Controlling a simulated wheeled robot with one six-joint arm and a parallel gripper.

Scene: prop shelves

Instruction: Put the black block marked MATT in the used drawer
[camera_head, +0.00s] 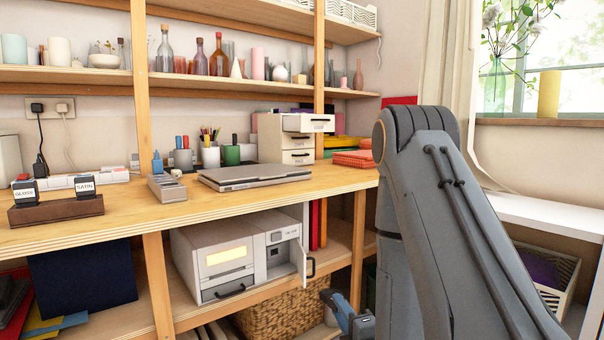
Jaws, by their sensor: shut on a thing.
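Two black blocks stand on a brown holder at the left of the bench: one marked GLOSS (25,192) and one marked SATIN (85,185). The holder (58,212) has bare room between them. My gripper (346,316) shows only partly at the bottom edge, below bench height. It is shut on a small dark thing (364,326), mostly cut off; I cannot read any marking on it. A white drawer unit (270,138) stands at the back right of the bench. Its top drawer (308,123) is pulled out; the lower ones look shut. Their labels are too small to read.
A closed laptop (255,175) lies on the bench in front of the drawer unit. Pen cups (231,155) stand left of it, red trays (358,158) right. Below, a white machine (225,262) has its door (300,262) open, above a wicker basket (285,312).

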